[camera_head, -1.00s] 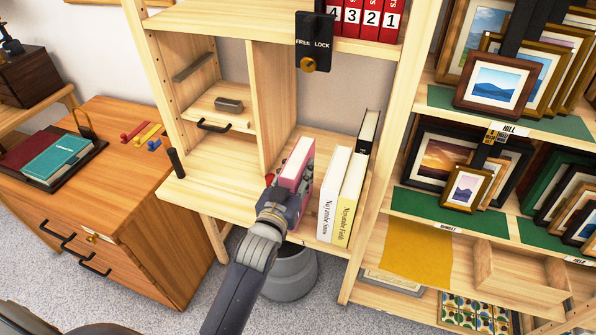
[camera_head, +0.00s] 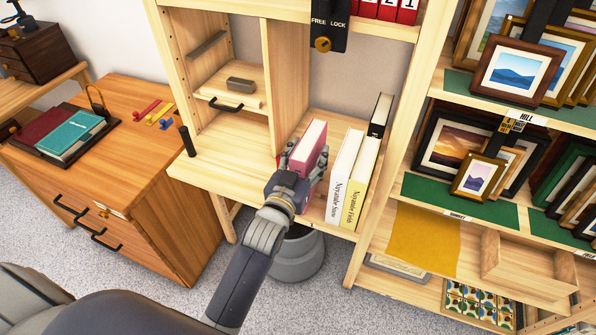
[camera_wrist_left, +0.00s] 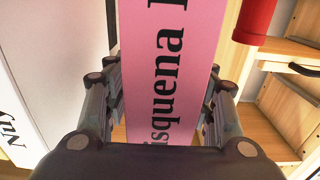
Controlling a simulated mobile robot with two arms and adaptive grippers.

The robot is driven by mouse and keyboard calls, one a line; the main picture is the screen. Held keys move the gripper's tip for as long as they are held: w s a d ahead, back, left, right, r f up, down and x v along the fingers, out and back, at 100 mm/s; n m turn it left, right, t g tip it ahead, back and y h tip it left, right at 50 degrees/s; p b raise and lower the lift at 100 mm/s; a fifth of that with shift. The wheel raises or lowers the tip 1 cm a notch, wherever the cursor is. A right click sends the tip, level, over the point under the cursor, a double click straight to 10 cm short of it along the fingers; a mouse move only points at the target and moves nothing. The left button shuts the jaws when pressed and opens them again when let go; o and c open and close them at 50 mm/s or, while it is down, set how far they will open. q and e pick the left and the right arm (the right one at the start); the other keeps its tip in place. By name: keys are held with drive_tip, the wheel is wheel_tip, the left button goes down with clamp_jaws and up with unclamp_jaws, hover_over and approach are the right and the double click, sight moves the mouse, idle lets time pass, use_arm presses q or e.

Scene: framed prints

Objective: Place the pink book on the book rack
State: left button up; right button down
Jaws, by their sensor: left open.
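The pink book (camera_head: 311,140) stands upright on the wooden shelf of the rack (camera_head: 230,189), left of a white book (camera_head: 342,178). My left gripper (camera_head: 301,158) is at the book's spine, with its fingers on either side of it. In the left wrist view the pink spine (camera_wrist_left: 165,60) with black lettering lies between the two open fingers (camera_wrist_left: 165,95). Gaps show between the fingers and the book's sides. The gripper hides the book's lower part in the head view. My right gripper is not in view.
A yellow-spined book (camera_head: 361,187) and a black book (camera_head: 380,115) stand right of the white one. A wooden desk (camera_head: 150,180) is at the left, with teal and dark red books (camera_head: 70,132) in a tray. A grey bin (camera_head: 297,255) sits below the shelf. Framed pictures (camera_head: 513,72) fill the right shelves.

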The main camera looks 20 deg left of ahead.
use_arm(q)
drive_tip(key=s+b, duration=0.1)
drive_tip(key=s, duration=1)
drive_tip(key=shift+s+a, duration=0.15)
wheel_tip(320, 180, down, 22)
drive_tip(key=s+d+r+m+g+h, duration=0.1)
drive_tip(key=s+d+g, duration=0.15)
drive_tip(key=g, duration=0.25)
drive_tip(key=s+f+g, duration=0.2)
drive_tip(key=s+f, duration=0.2)
drive_tip(key=f, duration=0.5)
drive_tip(key=s+f+g, duration=0.2)
drive_tip(key=s+f, duration=0.2)
drive_tip(key=f, duration=0.5)
drive_tip(key=s+a+f+g, duration=0.2)
drive_tip(key=s+f, duration=0.4)
drive_tip(key=s, duration=0.3)
drive_tip(key=s+a+f+g+y, duration=0.1)
drive_tip(key=s+a+f+g, duration=0.2)
drive_tip(key=s+f, duration=0.3)
drive_tip(key=s+a+f+m+g, duration=0.1)
drive_tip(key=s+a+f+g, duration=0.2)
drive_tip(key=s+f, duration=0.4)
drive_tip(key=s, duration=0.6)
drive_tip(key=shift+s+a+y, duration=0.15)
drive_tip(key=shift+a+y, duration=0.1)
drive_tip(key=shift+y, duration=0.05)
